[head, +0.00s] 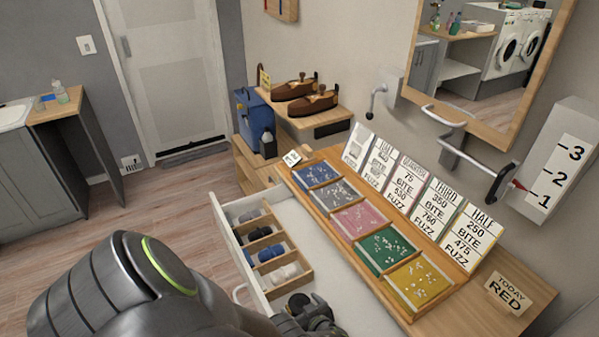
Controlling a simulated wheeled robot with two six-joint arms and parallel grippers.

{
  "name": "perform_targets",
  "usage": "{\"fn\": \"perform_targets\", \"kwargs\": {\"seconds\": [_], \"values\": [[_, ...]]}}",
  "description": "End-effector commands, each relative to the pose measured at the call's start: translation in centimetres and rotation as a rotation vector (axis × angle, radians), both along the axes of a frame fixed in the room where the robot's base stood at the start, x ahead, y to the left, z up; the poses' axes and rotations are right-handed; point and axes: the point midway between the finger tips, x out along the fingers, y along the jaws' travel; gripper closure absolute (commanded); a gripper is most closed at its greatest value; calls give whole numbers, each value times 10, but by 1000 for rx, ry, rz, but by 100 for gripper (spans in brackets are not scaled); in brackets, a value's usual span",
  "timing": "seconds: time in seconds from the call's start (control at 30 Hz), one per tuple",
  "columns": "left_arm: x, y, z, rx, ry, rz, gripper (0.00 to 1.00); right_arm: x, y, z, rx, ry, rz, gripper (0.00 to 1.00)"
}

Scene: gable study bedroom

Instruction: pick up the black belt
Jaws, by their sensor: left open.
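No thing shows clearly as a black belt. An open white drawer (222,222) holds a wooden divider tray (302,283) with small rolled or folded items: grey ones (249,215), dark and blue ones (270,252) and pale ones (284,273). They are too small to tell whether one is a belt. My left arm comes in from the lower left and hides the near part of the drawer. My left gripper (322,320) is open over the drawer's near end, nearer than the divider tray. My right gripper is out of view.
A wooden counter (480,312) carries colored trays, sign cards and a "TODAY RED" card (507,290). Brown shoes (306,101) stand on a wall shelf, with a blue case (254,119) below. Metal hooks (450,135) stick out from the wall. Floor on the left is clear.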

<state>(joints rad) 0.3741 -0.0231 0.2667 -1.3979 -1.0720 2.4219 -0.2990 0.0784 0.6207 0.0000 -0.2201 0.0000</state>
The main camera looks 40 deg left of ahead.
Motion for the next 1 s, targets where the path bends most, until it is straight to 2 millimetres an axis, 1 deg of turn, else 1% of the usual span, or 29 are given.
{"fn": "perform_targets", "kwargs": {"seconds": [0.03, 0.07, 0.4, 0.63, 0.77, 0.87, 1.0], "values": [[0, 0, 0, 0, 0, 0, 15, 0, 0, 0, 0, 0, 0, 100], [0, 0, 0, 0, 0, 0, 19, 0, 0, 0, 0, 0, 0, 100], [0, 0, 0, 0, 1, 0, 63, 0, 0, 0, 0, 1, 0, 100], [0, -1, 1, 0, 0, -1, 63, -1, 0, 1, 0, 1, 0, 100], [0, -1, 4, 0, 0, -1, 63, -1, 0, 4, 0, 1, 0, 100], [0, -1, 11, 0, -1, 0, 63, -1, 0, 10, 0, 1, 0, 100], [0, 0, 26, 0, -2, 0, 63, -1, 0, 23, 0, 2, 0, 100]]}}
